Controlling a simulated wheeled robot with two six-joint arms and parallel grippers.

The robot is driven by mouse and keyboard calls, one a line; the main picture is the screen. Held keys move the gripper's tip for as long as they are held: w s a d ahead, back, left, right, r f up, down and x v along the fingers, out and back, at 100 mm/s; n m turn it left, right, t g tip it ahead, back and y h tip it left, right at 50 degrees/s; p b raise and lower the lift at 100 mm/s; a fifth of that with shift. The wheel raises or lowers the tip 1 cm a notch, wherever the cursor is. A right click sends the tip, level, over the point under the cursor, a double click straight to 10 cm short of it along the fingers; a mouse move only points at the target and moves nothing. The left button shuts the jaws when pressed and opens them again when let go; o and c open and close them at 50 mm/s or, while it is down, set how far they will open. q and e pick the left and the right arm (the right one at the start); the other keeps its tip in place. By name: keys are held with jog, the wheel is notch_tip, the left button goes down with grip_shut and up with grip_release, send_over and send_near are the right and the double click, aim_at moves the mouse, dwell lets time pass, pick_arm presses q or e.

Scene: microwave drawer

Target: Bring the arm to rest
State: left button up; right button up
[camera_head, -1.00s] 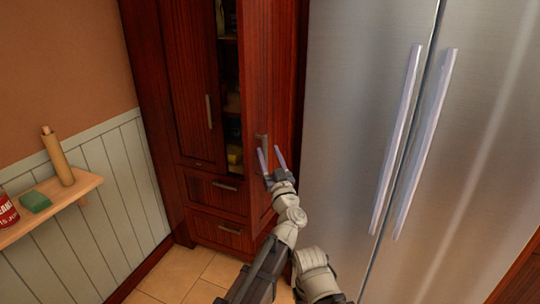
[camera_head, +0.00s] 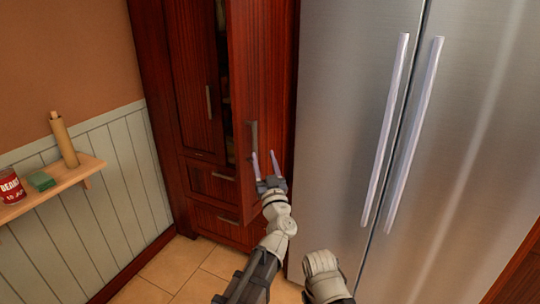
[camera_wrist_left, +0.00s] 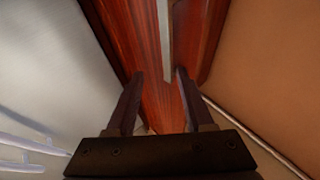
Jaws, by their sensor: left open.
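My left gripper (camera_head: 264,155) is open, in front of the dark red-brown cabinet door (camera_head: 268,75), which stands partly open. Its fingertips are close to the lower end of the grey door handle (camera_head: 252,136). In the wrist view the left gripper (camera_wrist_left: 160,74) has its fingers spread with a gap between them, and the handle (camera_wrist_left: 165,40) shows as a grey bar just beyond that gap. I cannot tell whether a finger touches the handle or the door. My right gripper is not in view.
A steel refrigerator (camera_head: 345,120) with two long handles stands close on the right. On the left, a wooden wall shelf (camera_head: 62,182) holds a red can (camera_head: 11,187), a green block (camera_head: 41,181) and a rolling pin (camera_head: 64,142). Tiled floor (camera_head: 180,265) is clear below.

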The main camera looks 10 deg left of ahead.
pick_arm(q)
jog(key=s+d+f+m+g+h, duration=0.1)
jog(key=d+f+m+g+h, duration=0.3)
jog(key=f+h, duration=0.3)
jog(key=s+d+f+m+g+h, duration=0.1)
jog(key=d+f+m+g+h, duration=0.35)
jog(key=f, duration=0.45)
jog(key=s+a+f+n+g+y, duration=0.1)
jog(key=s+a+f+n+g, duration=0.1)
jog(key=s+a+f+g, duration=0.6)
jog(key=s+a+f+n+g+y, duration=0.25)
jog(key=s+f, duration=0.35)
jog(key=s, duration=0.5)
jog(key=s+d+r+m+g+y+p, duration=0.1)
jog(key=s+d+r+m+p, duration=0.3)
jog(key=s+d+r+p, duration=0.4)
notch_tip(320, 180, up, 4)
jog(key=d+g+p, duration=0.1)
jog(key=p, duration=0.2)
jog(key=shift+d+f+p, duration=0.2)
jog(key=shift+p, duration=0.2)
jog(key=shift+a, duration=0.15)
